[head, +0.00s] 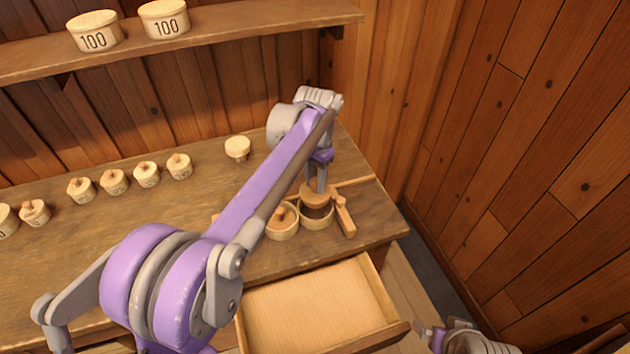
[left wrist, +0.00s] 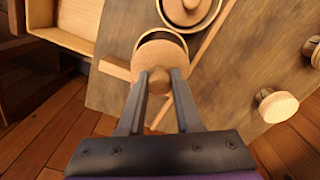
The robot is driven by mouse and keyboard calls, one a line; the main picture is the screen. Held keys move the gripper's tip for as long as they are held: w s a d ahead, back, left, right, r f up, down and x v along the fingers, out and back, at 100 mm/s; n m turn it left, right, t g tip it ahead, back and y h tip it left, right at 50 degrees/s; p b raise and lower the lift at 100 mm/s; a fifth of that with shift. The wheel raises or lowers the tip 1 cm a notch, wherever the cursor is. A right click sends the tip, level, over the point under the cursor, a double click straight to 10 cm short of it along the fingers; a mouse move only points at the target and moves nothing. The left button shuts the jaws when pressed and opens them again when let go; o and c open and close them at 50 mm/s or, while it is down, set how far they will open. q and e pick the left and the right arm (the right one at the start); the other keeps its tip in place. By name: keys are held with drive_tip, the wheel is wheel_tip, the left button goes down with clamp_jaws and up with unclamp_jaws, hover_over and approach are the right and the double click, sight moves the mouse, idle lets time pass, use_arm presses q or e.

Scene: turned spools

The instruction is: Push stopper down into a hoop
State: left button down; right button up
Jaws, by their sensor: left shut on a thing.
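My left gripper (head: 318,186) is shut on the knob of a round wooden stopper (head: 311,196). The left wrist view shows its fingertips (left wrist: 161,76) closed on the knob, with the stopper's disc (left wrist: 150,54) below them. An open hoop (head: 318,221) stands under the stopper, near the table's front right. In the left wrist view the disc covers part of the hoop (left wrist: 160,34), and a dark gap shows on one side. The stopper is not seated inside; I cannot tell whether it touches the rim. My right gripper's fingers are out of view.
A second hoop (head: 283,232) with a knobbed stopper in it stands beside the first. Wooden sticks (head: 345,217) lie close by on the right. An open, empty drawer (head: 318,305) juts out in front. Several small lidded tubs (head: 147,175) line the back left.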

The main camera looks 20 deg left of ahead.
sight(315, 193)
use_arm(q)
drive_tip(key=shift+w, duration=0.15)
drive_tip(key=shift+f+b, duration=0.55)
drive_tip(key=shift+f, duration=0.85)
drive_tip(key=shift+f, duration=0.1)
drive_tip(key=shift+f+b, duration=0.65)
drive_tip(key=shift+f, duration=0.1)
drive_tip(key=shift+f, duration=0.3)
idle(0.5)
drive_tip(key=shift+f+b, duration=0.5)
drive_tip(key=shift+f, duration=0.2)
drive_tip(key=shift+f, duration=0.2)
